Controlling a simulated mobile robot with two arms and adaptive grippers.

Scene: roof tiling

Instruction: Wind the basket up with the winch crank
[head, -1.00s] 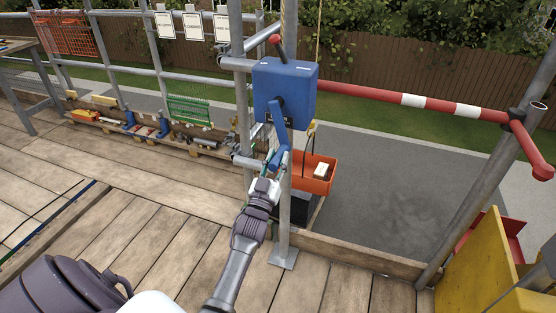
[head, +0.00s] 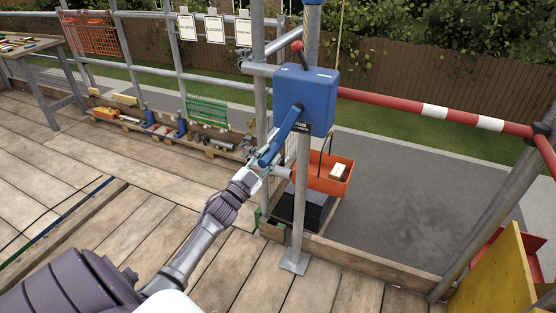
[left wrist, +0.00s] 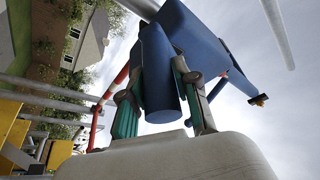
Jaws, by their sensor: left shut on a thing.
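The blue winch box (head: 308,98) is fixed to a grey upright pole, with a red-tipped lever on top. Its blue crank arm (head: 285,130) slants down and left from the box front. My left gripper (head: 259,172) is at the crank's lower end. In the left wrist view, its green-padded fingers (left wrist: 158,105) are shut on the blue crank handle (left wrist: 160,75). The orange basket (head: 322,180) hangs behind the pole beyond the deck edge, with a pale block and a dark item in it. My right gripper is not in view.
Scaffold poles, including one beside the winch pole (head: 303,210), stand close to my left arm. A red-white rail (head: 400,106) runs right. A black block (head: 312,212) sits below the basket. A yellow panel (head: 490,275) is at lower right. The plank deck (head: 130,230) is open at left.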

